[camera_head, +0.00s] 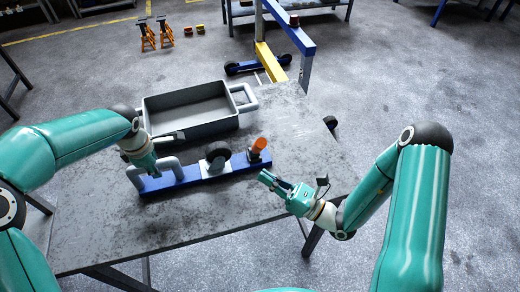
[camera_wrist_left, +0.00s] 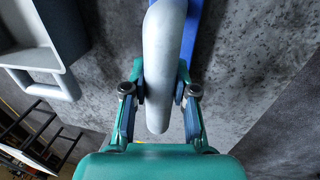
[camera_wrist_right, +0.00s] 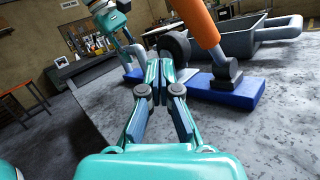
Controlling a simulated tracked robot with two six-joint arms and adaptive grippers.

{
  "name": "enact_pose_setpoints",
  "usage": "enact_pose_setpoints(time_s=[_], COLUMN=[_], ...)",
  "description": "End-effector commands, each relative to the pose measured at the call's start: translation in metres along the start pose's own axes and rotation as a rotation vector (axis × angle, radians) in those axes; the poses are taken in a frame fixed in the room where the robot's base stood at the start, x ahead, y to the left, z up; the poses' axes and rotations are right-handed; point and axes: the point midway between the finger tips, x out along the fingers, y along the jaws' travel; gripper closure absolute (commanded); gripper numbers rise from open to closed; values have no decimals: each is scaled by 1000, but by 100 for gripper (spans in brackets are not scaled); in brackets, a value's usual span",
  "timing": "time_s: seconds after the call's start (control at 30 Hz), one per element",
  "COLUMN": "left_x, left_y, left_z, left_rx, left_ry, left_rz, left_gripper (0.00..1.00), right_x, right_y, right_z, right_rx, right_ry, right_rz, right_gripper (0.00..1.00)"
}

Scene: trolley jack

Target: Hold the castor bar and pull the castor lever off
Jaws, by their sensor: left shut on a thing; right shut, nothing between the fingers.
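The blue castor bar (camera_head: 190,177) lies on the table with a grey handle (camera_head: 170,161), a dark castor wheel (camera_head: 218,154) and an orange lever (camera_head: 258,145) at its right end. My left gripper (camera_head: 148,167) is shut on the grey handle, which runs between its fingers in the left wrist view (camera_wrist_left: 159,85). My right gripper (camera_head: 266,179) is shut and empty, just in front of the bar's right end and apart from the lever. In the right wrist view, the orange lever (camera_wrist_right: 200,22) stands tilted in a dark socket, to the right of my fingers.
A grey tray (camera_head: 190,133) with handles stands behind the bar on the table (camera_head: 170,225). A small dark object (camera_head: 331,122) is at the table's right edge. The front of the table is clear. A blue and yellow frame (camera_head: 288,40) stands on the floor behind.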

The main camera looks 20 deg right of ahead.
Motion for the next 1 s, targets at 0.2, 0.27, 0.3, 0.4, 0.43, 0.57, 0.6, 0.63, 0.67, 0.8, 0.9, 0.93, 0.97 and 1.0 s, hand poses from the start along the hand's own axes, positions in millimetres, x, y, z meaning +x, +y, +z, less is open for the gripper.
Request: enact_pose_setpoints(time_s=[0.2,0.27,0.3,0.4,0.43,0.57,0.6,0.63,0.67,0.8,0.9,0.93,0.97,1.0], left_x=[0,0,0,0,0,0,0,0,0,0,0,0,0,0], left_y=[0,0,0,0,0,0,0,0,0,0,0,0,0,0], left_z=[0,0,0,0,0,0,0,0,0,0,0,0,0,0], left_rx=[0,-1,-1,-1,-1,-1,-1,-1,-1,-1,-1,-1,-1,-1], left_ry=[0,0,0,0,0,0,0,0,0,0,0,0,0,0], left_rz=[0,0,0,0,0,0,0,0,0,0,0,0,0,0], left_gripper=[100,100,100,100,100,100,100,100,100,100,100,100,100,100], right_x=[17,20,21,24,24,24,24,24,24,24,24,24,24,24], right_y=[-12,-14,-15,-17,-17,-17,-17,-17,-17,-17,-17,-17,-17,-17], right_z=[12,14,15,17,17,18,18,18,18,17,17,17,17,17], right_rx=[-4,-2,-2,-1,0,1,1,1,1,0,0,0,0,0], right_ry=[0,0,0,0,0,0,0,0,0,0,0,0,0,0], right_rz=[2,2,1,1,1,0,0,0,0,0,0,0,0,0], right_gripper=[100,100,100,100,100,100,100,100,100,100,100,100,100,100])
